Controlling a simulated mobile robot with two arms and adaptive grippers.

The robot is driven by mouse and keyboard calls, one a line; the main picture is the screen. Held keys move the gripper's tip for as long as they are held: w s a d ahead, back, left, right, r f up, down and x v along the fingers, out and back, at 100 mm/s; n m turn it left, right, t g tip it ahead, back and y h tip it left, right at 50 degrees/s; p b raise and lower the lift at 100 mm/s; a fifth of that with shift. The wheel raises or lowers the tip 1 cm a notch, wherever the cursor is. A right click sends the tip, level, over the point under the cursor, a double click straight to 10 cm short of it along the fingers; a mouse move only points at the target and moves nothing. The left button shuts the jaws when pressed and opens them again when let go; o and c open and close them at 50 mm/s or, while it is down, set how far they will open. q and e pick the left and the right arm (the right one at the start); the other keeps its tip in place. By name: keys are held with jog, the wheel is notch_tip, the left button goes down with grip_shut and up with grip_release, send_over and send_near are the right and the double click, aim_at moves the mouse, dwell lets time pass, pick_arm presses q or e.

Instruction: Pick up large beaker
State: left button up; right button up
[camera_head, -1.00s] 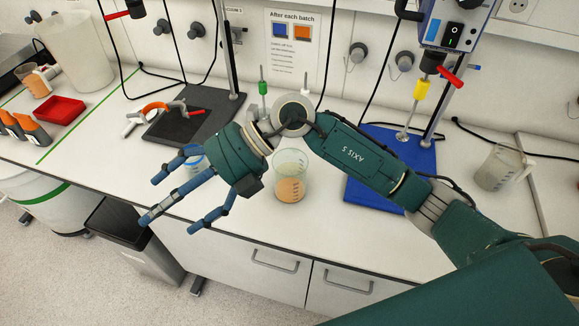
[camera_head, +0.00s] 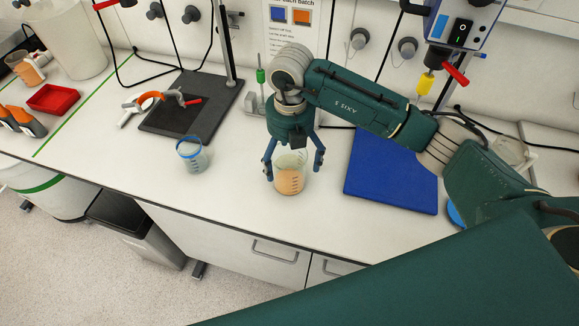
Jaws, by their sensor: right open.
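A clear beaker (camera_head: 290,181) with orange juice in it, the larger of the two beakers on the bench, stands upright near the front edge. My right gripper (camera_head: 294,172) points down over it, open. One finger is on the beaker's left side and another on its right; I cannot tell whether they touch the glass. The gripper hides part of the beaker's rim. My left gripper is not in view.
A smaller beaker with a blue rim (camera_head: 191,155) stands to the left. A black stand base (camera_head: 190,112) with an orange-and-white clamp ring lies behind it. A blue mat (camera_head: 392,178) lies to the right, under my arm. A red tray (camera_head: 53,98) is at far left.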

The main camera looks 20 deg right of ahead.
notch_tip(320, 180, down, 4)
jog(key=shift+w+a+r+p, duration=0.1)
jog(key=shift+w+r+p, duration=0.05)
jog(key=shift+p, duration=0.95)
jog(key=shift+f, duration=0.55)
jog(key=c, duration=1.8)
jog(key=shift+w+r, duration=0.1)
jog(key=shift+r, duration=0.05)
